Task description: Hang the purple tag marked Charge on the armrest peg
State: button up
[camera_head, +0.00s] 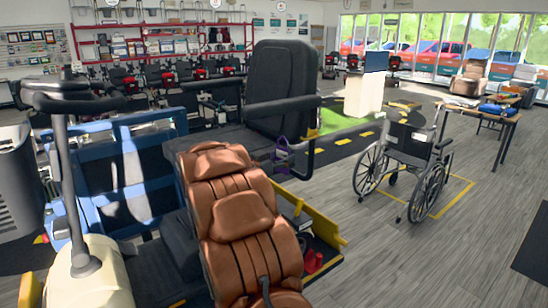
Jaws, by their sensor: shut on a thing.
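A small purple item (281,148), which looks like the tag, is just below the front part of a black armrest (268,110), beside a dark upright bar. It is too small to read any marking, and I cannot tell whether it hangs on a peg or is held. The armrest belongs to a black padded scooter seat (283,85). No peg can be made out. I cannot make out my gripper anywhere in this view.
A brown padded seat (240,215) fills the near middle, in front of the black seat. A scooter handlebar (70,100) rises at the left, beside a blue frame (135,165). A wheelchair (405,165) stands at the right.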

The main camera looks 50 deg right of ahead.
jog(key=shift+d+f+b, duration=0.2)
jog(key=shift+d+b, duration=0.3)
jog(key=shift+d, duration=0.2)
jog(key=shift+s+d+f+b, duration=0.15)
jog(key=shift+d+b, duration=0.1)
jog(key=shift+d, duration=0.4)
jog(key=shift+s+d+f+b, duration=0.1)
jog(key=shift+s+d+b, duration=0.15)
jog(key=shift+d, duration=0.35)
jog(key=shift+s+d+f+b, duration=0.1)
jog(key=shift+d+b, duration=0.2)
jog(key=shift+d, duration=0.35)
jog(key=shift+a+r+p, duration=0.1)
jog(key=shift+p, duration=0.2)
jog(key=shift+d, duration=0.2)
jog(key=shift+s+d+p, duration=0.3)
jog(key=shift+d+p, duration=0.15)
jog(key=shift+d, duration=0.5)
jog(key=shift+s+d+p, duration=0.3)
jog(key=shift+d+p, duration=0.1)
jog(key=shift+d, duration=0.55)
dwell(0.4)
jog(key=shift+s+d+f, duration=0.15)
jog(key=shift+d+f, duration=0.1)
jog(key=shift+d, duration=0.3)
dwell(0.5)
jog(key=shift+f, duration=0.7)
dwell(0.6)
